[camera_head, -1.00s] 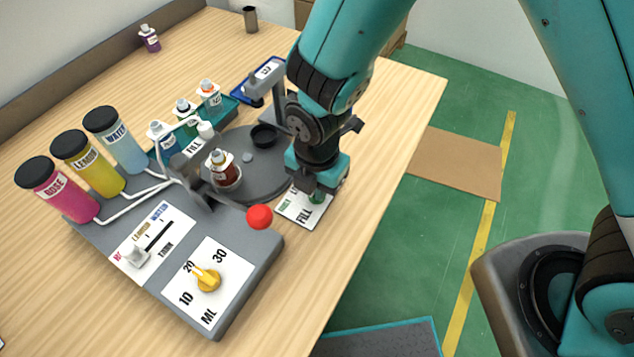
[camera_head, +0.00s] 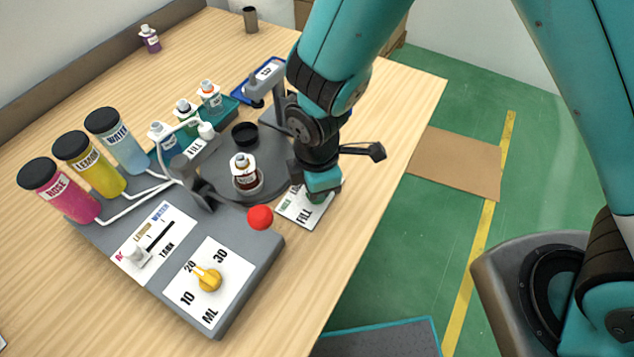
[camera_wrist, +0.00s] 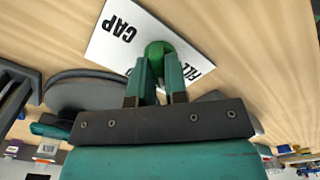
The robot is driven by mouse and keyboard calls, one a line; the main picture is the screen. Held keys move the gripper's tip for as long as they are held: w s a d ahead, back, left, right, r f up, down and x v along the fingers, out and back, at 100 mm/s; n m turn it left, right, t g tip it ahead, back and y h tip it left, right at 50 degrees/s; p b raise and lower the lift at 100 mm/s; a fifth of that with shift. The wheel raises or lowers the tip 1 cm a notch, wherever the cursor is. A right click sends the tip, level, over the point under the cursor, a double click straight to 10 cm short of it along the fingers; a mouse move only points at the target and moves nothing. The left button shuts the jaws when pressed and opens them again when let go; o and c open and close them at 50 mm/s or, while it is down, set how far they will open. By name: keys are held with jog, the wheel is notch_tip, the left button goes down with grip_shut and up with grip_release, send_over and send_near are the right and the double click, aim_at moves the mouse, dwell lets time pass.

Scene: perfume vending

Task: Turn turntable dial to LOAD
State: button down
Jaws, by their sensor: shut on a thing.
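The green dial (camera_wrist: 160,50) is on a white label card (camera_wrist: 112,38) with CAP and FILL readable in the wrist view; LOAD cannot be read clearly. My gripper (camera_wrist: 160,72) is shut on the dial, one finger on each side. In the head view my gripper (camera_head: 318,197) is over the card (camera_head: 298,212), at the table's right edge, and mostly hides the dial. The grey turntable (camera_head: 275,172) is behind the card and bears a dark brown bottle (camera_head: 244,175) in a round holder at its front and a black cup (camera_head: 245,133) at its back.
A red ball-shaped knob (camera_head: 260,217) stands close left of the card. The yellow ML dial (camera_head: 208,279) and TANK slider (camera_head: 137,256) are on the grey console. Pink, yellow and blue tanks stand left. A grey press post (camera_head: 272,90) rises behind the turntable.

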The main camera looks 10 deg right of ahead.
jog(key=m, duration=0.4)
jog(key=shift+m, duration=0.3)
jog(key=m, duration=0.4)
jog(key=shift+m, duration=0.4)
jog(key=c, duration=1.1)
grip_release()
jog(key=shift+c, duration=0.2)
jog(key=shift+r, duration=0.1)
notch_tip(320, 180, up, 17)
jog(key=shift+r, duration=0.15)
